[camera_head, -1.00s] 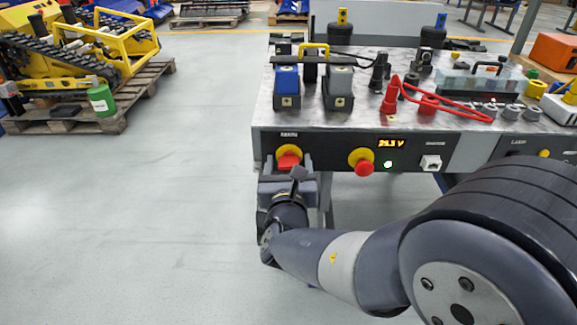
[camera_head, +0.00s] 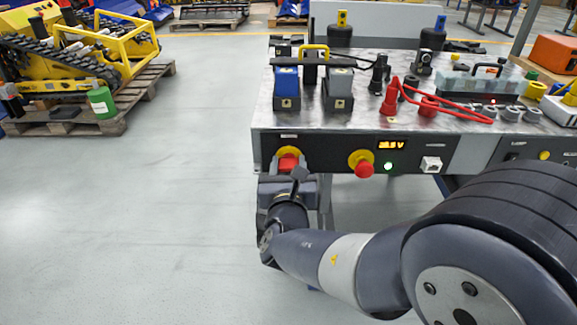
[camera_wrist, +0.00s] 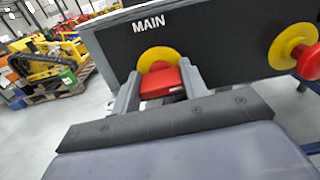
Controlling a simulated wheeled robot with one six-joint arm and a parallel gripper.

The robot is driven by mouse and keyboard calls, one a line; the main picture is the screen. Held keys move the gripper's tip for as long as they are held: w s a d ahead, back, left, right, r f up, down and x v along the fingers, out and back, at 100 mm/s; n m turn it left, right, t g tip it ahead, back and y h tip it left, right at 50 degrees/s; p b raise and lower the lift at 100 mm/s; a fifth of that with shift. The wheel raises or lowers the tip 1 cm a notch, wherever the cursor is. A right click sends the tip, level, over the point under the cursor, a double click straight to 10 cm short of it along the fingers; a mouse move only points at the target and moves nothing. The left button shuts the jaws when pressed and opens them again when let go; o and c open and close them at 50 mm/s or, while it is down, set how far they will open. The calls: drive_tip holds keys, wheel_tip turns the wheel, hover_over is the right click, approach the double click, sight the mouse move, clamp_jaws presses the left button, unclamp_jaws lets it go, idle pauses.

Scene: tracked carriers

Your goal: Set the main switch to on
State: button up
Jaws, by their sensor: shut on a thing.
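The main switch (camera_head: 288,161) is a red handle on a yellow disc at the left of the bench's dark front panel. In the wrist view the red handle (camera_wrist: 160,84) sits under the label "MAIN", with the yellow disc showing above it. My gripper (camera_wrist: 160,90) has one grey finger on each side of the handle and is shut on it. In the head view my gripper (camera_head: 289,168) is up against the panel, and its body hides the lower part of the switch. The handle's exact angle is hard to tell.
A red mushroom button (camera_head: 364,168) on a yellow disc is right of the switch. Beside it are a lit display (camera_head: 391,144) and a green light (camera_head: 388,166). Batteries, plugs and a red cable (camera_head: 460,113) lie on the bench top (camera_head: 300,122).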

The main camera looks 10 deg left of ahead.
drive_tip(key=shift+m+b, duration=0.3)
drive_tip(key=shift+m, duration=0.1)
drive_tip(key=o, duration=1)
drive_tip(key=p+v, duration=0.2)
drive_tip(key=v, duration=0.9)
drive_tip(key=shift+f, duration=0.1)
drive_tip(key=shift+w, duration=0.1)
